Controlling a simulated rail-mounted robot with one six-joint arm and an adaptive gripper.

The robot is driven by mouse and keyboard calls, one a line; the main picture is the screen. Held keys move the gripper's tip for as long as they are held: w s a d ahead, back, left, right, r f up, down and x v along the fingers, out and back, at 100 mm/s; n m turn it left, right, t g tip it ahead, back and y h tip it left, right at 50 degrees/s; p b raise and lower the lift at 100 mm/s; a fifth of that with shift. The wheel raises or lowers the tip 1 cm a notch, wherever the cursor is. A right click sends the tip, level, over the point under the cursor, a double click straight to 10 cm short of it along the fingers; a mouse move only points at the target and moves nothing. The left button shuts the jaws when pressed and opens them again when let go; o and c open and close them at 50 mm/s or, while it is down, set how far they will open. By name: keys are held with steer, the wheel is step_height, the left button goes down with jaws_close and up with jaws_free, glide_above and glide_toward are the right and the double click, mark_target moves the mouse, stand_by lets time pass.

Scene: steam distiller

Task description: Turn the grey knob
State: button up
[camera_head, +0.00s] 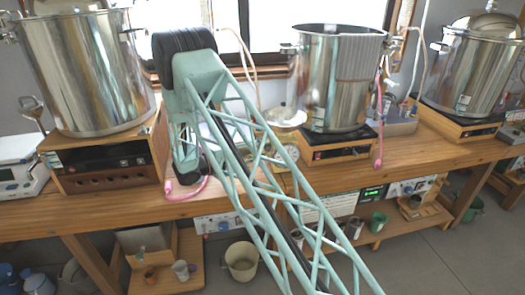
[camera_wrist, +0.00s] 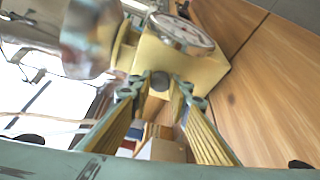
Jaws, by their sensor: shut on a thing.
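The grey knob (camera_wrist: 160,81) is a small dark round piece on the front of a yellowish block (camera_wrist: 195,68) in the wrist view. My gripper (camera_wrist: 159,90) reaches toward the block, with one finger on each side of the knob, shut on it. The fingers partly cover the block around the knob. In the head view my lattice arm hides the knob and my gripper.
A shiny metal vessel (camera_wrist: 90,35) is at the upper left. In the head view, large steel pots (camera_head: 330,80) stand along the wooden bench (camera_head: 222,204), with pink hoses (camera_head: 379,125) nearby.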

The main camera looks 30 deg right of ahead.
steer(key=shift+f+m+h, duration=0.1)
steer(key=shift+m+h, duration=0.5)
steer(key=shift+m, duration=0.85)
steer(key=shift+f+m+h, duration=0.1)
steer(key=shift+m+h, duration=0.5)
steer(key=shift+m, duration=0.85)
steer(key=o, duration=0.9)
steer(key=shift+n, duration=0.4)
steer(key=shift+w+r+n+g+y+p, duration=0.15)
steer(key=shift+n+g+y+p, duration=0.2)
steer(key=shift+n+y+p, duration=0.95)
steer(key=shift+s+r+n+g+y+p, duration=0.15)
steer(key=shift+n+g+y+p, duration=0.3)
steer(key=shift+n, duration=1.7)
steer(key=shift+w+r+n+g+y+p, duration=0.15)
steer(key=shift+n+y+p, duration=0.4)
steer(key=shift+n+p, duration=0.85)
